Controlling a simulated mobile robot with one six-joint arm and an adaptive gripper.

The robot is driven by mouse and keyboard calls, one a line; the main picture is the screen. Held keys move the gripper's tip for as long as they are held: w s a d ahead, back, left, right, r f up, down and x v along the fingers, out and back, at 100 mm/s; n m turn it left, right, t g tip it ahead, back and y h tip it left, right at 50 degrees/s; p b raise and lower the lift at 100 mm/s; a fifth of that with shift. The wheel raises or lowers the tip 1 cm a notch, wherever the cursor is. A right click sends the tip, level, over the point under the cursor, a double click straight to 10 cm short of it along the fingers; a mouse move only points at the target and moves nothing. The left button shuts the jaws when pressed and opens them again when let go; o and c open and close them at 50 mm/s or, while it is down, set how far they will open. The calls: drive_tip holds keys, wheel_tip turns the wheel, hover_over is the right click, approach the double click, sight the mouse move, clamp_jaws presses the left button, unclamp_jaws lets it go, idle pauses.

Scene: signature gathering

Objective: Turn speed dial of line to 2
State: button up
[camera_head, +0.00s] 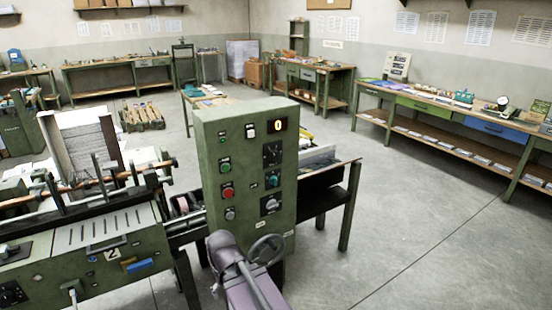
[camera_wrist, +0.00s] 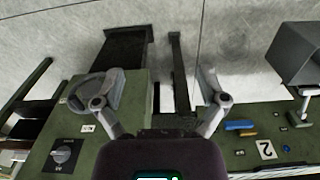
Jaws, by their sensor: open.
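The green control cabinet (camera_head: 246,215) stands mid-picture in the head view, with an orange display (camera_head: 277,125) reading 0. Its face has a black dial (camera_head: 272,154), a teal knob (camera_head: 272,180) and a larger grey knob on a black plate (camera_head: 271,203). The labels are too small to read, so I cannot tell which is the speed dial. A knob on a black plate (camera_wrist: 63,153) shows at lower left in the wrist view. My gripper (camera_wrist: 163,82) is open and empty, its left finger over the cabinet near the handwheel. My purple arm is low in front of the cabinet.
The handwheel (camera_head: 266,248) sticks out low on the cabinet. A green button (camera_head: 224,167) and red button (camera_head: 227,190) sit left of the dials. A green machine marked 2 (camera_head: 95,255) stands at left. The floor at right (camera_head: 420,240) is clear.

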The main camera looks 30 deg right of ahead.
drive_tip(key=w+d+m+t+h+b, duration=0.25)
drive_tip(key=w+d+t, duration=0.25)
drive_tip(key=w+d, duration=0.5)
drive_tip(key=n+t+b, duration=0.1)
drive_tip(key=t+b, duration=0.7)
drive_tip(key=t, duration=0.9)
approach(276, 158)
drive_tip(key=s+d+f, duration=0.1)
drive_tip(key=s+f, duration=0.1)
drive_tip(key=s, duration=0.1)
drive_tip(key=shift+s+d+r+n+y, duration=0.1)
drive_tip(key=shift+s+n+y, duration=0.15)
drive_tip(key=shift+n+y, duration=0.45)
drive_tip(key=shift+s+d+r+n+y, duration=0.1)
drive_tip(key=shift+s+n+y, duration=0.2)
drive_tip(key=shift+y, duration=0.65)
drive_tip(key=shift+w, duration=0.1)
drive_tip(key=p+x, duration=0.5)
drive_tip(key=x, duration=0.8)
drive_tip(key=shift+w+r, duration=0.25)
drive_tip(key=shift+c, duration=0.2)
drive_tip(key=c, duration=1.1)
